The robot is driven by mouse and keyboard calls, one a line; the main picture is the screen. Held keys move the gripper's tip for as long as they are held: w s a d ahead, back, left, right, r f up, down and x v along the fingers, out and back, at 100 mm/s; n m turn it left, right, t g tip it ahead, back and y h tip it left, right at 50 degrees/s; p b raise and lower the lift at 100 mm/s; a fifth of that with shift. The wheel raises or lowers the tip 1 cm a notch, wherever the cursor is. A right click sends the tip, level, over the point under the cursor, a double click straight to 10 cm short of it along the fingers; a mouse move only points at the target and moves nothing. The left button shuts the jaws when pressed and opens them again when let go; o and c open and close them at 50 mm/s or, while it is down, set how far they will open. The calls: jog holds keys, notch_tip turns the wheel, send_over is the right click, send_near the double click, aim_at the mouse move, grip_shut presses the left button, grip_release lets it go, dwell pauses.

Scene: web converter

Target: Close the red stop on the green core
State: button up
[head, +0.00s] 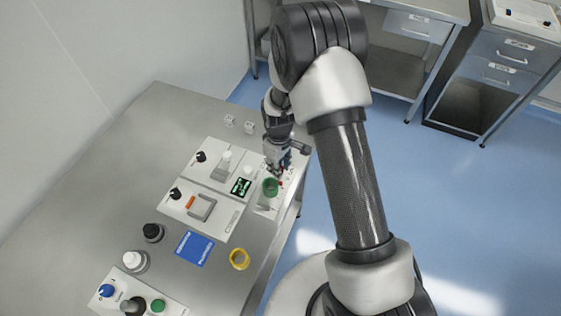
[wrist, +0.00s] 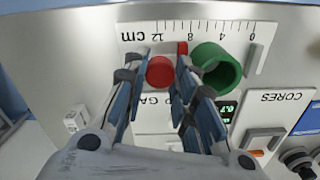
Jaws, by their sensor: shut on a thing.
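The red stop has a round red knob (wrist: 160,72) and a thin red plate (wrist: 182,48), seen in the wrist view at the ruler scale. My gripper (wrist: 159,82) is shut on the red knob, with one finger on each side. The green core (wrist: 215,68) is a hollow ring lying just right of the red plate. I cannot tell whether the plate touches it. In the head view the green core (head: 270,187) lies on the gauge near the table's right edge, just below my gripper (head: 279,172). A bit of red shows beside it.
Left of the gauge is a white panel with black knobs, a handle and a green display (head: 241,186). A blue card (head: 194,248), a yellow ring (head: 239,258) and a button panel (head: 140,301) lie nearer. Two small white cubes (head: 239,124) stand behind. The table's left side is clear.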

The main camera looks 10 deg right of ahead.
jog(key=o, duration=0.8)
jog(key=shift+w+d, duration=0.1)
